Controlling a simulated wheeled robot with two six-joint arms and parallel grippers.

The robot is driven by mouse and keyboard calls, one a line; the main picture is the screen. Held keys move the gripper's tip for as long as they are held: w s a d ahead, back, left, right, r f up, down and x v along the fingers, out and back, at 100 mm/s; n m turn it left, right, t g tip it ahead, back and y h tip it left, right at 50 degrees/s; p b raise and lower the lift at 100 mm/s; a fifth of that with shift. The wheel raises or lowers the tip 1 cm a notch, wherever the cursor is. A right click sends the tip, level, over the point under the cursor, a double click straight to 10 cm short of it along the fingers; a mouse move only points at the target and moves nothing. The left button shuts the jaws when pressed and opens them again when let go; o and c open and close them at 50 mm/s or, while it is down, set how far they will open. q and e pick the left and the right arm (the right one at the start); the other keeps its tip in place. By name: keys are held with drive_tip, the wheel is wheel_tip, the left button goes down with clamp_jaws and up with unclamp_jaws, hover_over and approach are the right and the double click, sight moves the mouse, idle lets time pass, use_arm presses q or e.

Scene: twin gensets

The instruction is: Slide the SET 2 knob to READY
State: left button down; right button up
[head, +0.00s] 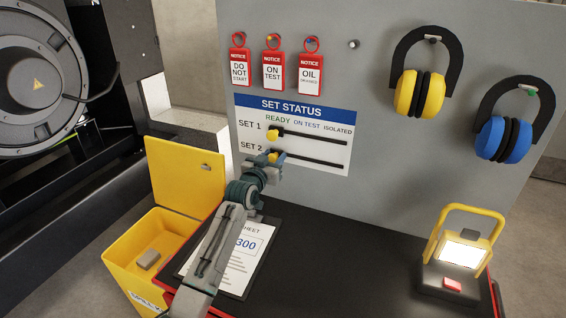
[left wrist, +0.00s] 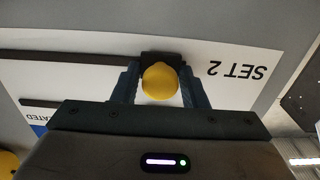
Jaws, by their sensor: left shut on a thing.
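The SET STATUS board (head: 325,117) is on the grey panel, with columns READY, ON TEST and ISOLATED. The yellow SET 2 knob (head: 272,157) is at the left end of the lower slot (head: 315,161), below the READY end. It also shows in the left wrist view (left wrist: 160,80), between my fingers and near the SET 2 label (left wrist: 237,71). My left gripper (head: 275,158) is shut on this knob. The yellow SET 1 knob (head: 272,135) is also at the left end of its slot. My right gripper is not in view.
Three red tags (head: 273,70) hang above the board. Yellow (head: 419,95) and blue (head: 505,138) ear defenders hang at right. A clipboard (head: 253,260) and a lit lamp (head: 461,250) are on the dark bench top (head: 350,265). An open yellow bin (head: 150,255) stands at left.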

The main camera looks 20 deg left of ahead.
use_arm(q)
drive_tip(key=c, duration=1.3)
unclamp_jaws()
drive_tip(key=shift+a, duration=0.1)
drive_tip(key=shift+o, duration=1)
drive_tip(key=shift+a, duration=0.2)
drive_tip(key=shift+d, duration=0.1)
drive_tip(key=shift+s, duration=0.1)
drive_tip(key=shift+s+f, duration=0.1)
drive_tip(key=shift+s, duration=0.15)
drive_tip(key=s+b, duration=0.2)
drive_tip(key=s, duration=0.8)
drive_tip(key=shift+b, duration=0.3)
